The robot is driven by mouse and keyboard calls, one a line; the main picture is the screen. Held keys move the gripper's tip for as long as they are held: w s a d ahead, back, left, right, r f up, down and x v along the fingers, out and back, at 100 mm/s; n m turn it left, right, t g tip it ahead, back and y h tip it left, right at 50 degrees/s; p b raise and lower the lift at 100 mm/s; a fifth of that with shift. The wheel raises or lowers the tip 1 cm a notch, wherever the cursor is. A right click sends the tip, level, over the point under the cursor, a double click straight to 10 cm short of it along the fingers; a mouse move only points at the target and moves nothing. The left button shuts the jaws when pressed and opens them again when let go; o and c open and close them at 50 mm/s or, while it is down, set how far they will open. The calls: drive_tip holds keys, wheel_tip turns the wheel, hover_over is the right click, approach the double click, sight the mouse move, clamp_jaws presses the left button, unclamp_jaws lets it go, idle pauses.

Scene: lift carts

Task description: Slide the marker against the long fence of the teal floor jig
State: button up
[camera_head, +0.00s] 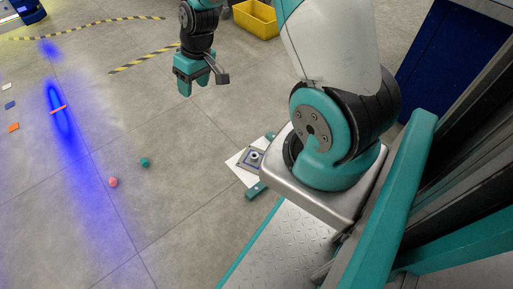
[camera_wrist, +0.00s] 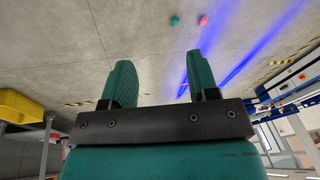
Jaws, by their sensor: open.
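The teal floor jig (camera_head: 257,190) lies on the floor in the head view, left of my base. It shows as a white plate with teal pieces at its edges, and my base hides part of it. A small grey square piece with a round centre, which looks like the marker (camera_head: 254,156), lies on the white plate. I cannot tell whether it touches a fence. My gripper (camera_head: 195,84) is above the floor, up and to the left of the jig, apart from it. In the wrist view the gripper (camera_wrist: 160,75) is open and empty, and neither jig nor marker shows there.
A teal ball (camera_head: 145,162) and a pink ball (camera_head: 113,182) lie on the floor to the left. Small flat squares (camera_head: 13,127) are at the far left. A yellow crate (camera_head: 256,19) stands at the back. The floor between the balls and the jig is clear.

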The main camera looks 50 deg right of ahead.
drive_tip(key=s+d+f+m+h+b, duration=0.1)
drive_tip(key=s+d+f+b, duration=0.2)
drive_tip(key=d+f, duration=0.55)
drive_tip(key=s+d+f+m+h+b, duration=0.1)
drive_tip(key=s+d+f+b, duration=0.2)
drive_tip(key=f, duration=1.1)
drive_tip(key=s+d+f+m+b, duration=0.15)
drive_tip(key=d+f+b, duration=0.35)
drive_tip(key=f, duration=0.7)
drive_tip(key=shift+g, duration=0.4)
drive_tip(key=f+b, duration=0.2)
drive_tip(key=f, duration=0.3)
drive_tip(key=w+f+b, duration=0.1)
drive_tip(key=f+b, duration=0.2)
drive_tip(key=f, duration=0.2)
drive_tip(key=d+f+b, duration=0.1)
drive_tip(key=f+b, duration=0.2)
drive_tip(key=f, duration=0.1)
drive_tip(key=shift+w+f, duration=0.25)
drive_tip(key=shift+f, duration=0.15)
drive_tip(key=shift+w+f+b, duration=0.15)
drive_tip(key=shift+f+b, duration=0.35)
drive_tip(key=shift+f, duration=0.2)
drive_tip(key=c, duration=0.9)
drive_tip(key=shift+r+m+h+p, duration=0.1)
drive_tip(key=shift+m+h+p, duration=0.2)
drive_tip(key=shift+m+p, duration=0.45)
clamp_jaws()
drive_tip(key=m, duration=0.2)
drive_tip(key=shift+m, duration=0.4)
